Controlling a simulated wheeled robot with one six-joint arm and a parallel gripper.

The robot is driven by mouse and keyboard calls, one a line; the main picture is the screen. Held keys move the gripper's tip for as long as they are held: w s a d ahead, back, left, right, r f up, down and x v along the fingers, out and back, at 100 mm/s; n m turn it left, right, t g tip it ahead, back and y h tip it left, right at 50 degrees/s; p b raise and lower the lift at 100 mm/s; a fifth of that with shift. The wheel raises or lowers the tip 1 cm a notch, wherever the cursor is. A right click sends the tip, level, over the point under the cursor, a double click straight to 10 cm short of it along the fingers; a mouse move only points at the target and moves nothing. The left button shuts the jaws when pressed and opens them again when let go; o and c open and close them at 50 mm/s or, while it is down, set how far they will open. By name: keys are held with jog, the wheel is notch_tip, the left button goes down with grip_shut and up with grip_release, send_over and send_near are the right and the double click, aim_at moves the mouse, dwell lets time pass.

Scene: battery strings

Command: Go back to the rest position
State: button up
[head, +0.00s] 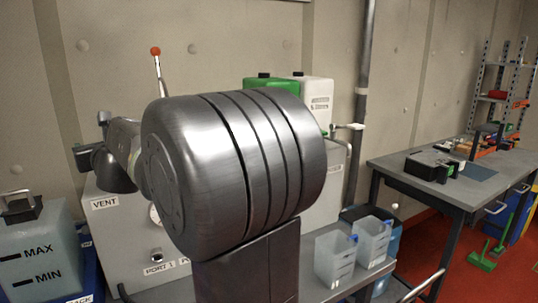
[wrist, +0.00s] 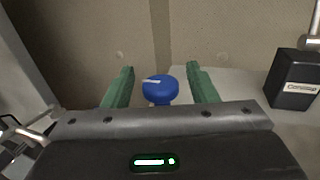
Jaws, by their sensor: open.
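My gripper (wrist: 160,78) shows in the wrist view with its two green fingers spread apart and nothing clasped between them. A round blue knob or cap (wrist: 160,88) with a white mark shows in the gap between the fingers. I cannot tell how far beyond the fingertips it lies. In the head view my own arm fills the middle and hides much of the grey cabinet (head: 120,235) labelled VENT and PORT 1. The fingers cannot be made out in the head view.
A lever with an orange ball (head: 156,52) rises behind my arm. A MAX/MIN tank (head: 38,250) stands at left. Two clear jugs (head: 335,257) (head: 372,240) stand right of my arm. A workbench (head: 455,190) is at right. A black box (wrist: 293,80) is at the wrist view's right.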

jog(key=shift+w+r+n+g+y+p, duration=0.15)
jog(key=shift+n+g+y+p, duration=1.55)
jog(key=shift+g+p, duration=0.85)
jog(key=shift+n+g+p, duration=0.45)
jog(key=shift+n+p, duration=0.15)
jog(key=shift+p, duration=0.2)
jog(key=shift+f+g+y, duration=0.2)
jog(key=shift+g+y, duration=0.1)
jog(key=shift+y, duration=0.1)
